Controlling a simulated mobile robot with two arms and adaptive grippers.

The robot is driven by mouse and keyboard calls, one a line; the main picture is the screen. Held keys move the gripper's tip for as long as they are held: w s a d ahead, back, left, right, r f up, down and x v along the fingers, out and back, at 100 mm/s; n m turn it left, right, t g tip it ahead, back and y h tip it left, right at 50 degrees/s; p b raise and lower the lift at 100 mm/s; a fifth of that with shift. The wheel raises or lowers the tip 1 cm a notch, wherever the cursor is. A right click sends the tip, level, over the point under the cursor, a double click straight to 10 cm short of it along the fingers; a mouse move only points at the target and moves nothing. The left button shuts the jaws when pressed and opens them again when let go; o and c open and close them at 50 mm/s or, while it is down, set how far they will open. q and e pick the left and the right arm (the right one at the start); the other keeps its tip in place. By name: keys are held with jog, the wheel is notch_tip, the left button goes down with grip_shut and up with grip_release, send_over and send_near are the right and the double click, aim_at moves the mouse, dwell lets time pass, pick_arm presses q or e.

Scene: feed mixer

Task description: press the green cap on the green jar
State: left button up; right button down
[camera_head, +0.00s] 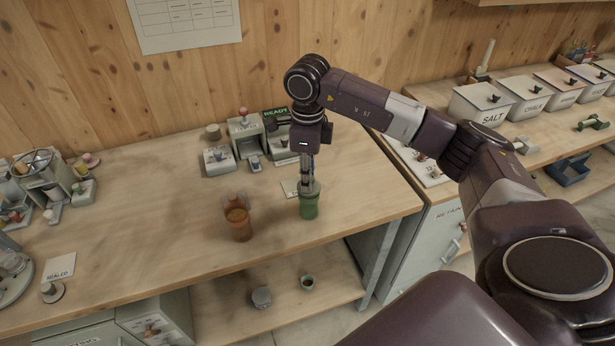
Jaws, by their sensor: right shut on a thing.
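The green jar (309,209) stands upright on the wooden bench, near its front right part. My right gripper (307,184) points down right above the jar, shut on a pale grey-green cap (315,188) at the jar's mouth. The fingers hide part of the cap, and I cannot tell whether it is fully seated. My left gripper is not in view.
An orange jar (238,222) stands left of the green one. Small devices, one with a READY display (276,113), stand behind. A rack (46,172) is at far left. A grey lidded item (262,297) and small cup (307,282) sit on the lower shelf.

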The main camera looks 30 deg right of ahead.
dwell(0.4)
jog(key=c, duration=1.2)
grip_release()
jog(key=shift+r+p, duration=2.05)
jog(key=shift+r, duration=1.45)
jog(key=shift+c, duration=0.5)
grip_shut()
